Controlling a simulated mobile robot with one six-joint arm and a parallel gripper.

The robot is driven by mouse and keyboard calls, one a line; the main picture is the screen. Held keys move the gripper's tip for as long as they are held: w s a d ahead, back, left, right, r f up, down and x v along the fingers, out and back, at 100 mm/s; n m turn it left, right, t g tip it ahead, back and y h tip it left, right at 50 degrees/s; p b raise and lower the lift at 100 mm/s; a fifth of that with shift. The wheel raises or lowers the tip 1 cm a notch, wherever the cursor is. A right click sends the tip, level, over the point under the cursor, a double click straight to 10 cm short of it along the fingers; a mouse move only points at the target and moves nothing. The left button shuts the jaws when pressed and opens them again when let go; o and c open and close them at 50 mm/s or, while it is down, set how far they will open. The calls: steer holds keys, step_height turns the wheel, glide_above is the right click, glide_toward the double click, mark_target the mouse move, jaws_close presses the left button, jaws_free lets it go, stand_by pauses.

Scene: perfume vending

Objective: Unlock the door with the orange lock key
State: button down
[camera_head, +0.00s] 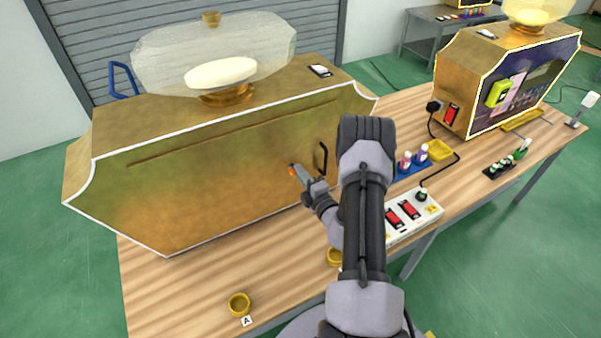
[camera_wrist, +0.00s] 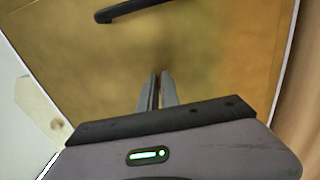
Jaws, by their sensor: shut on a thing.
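The door (camera_head: 225,175) is the broad gold front panel of the near machine, with a black handle (camera_head: 324,158) toward its right side. It looks closed. My gripper (camera_head: 300,176) is in front of the door, just left of the handle, shut on the orange lock key (camera_head: 292,169). Only a small orange bit of the key shows at the fingertips. I cannot tell whether it touches the door or sits in a lock. In the wrist view my gripper (camera_wrist: 159,80) points at the gold door (camera_wrist: 225,60), and the handle (camera_wrist: 135,9) is at the top. The key is not discernible there.
A white power strip (camera_head: 412,213) with red switches lies right of my arm. Small bottles stand on a blue tray (camera_head: 412,168). A yellow cup (camera_head: 239,304) stands near the table's front edge. A second machine (camera_head: 505,85) stands at the right. The table's front left is mostly clear.

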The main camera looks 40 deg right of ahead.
steer(key=c, duration=1.6)
jaws_free()
steer(key=shift+s, duration=0.1)
steer(key=p+v, duration=0.1)
steer(key=v, duration=1.6)
steer(key=shift+s, duration=0.15)
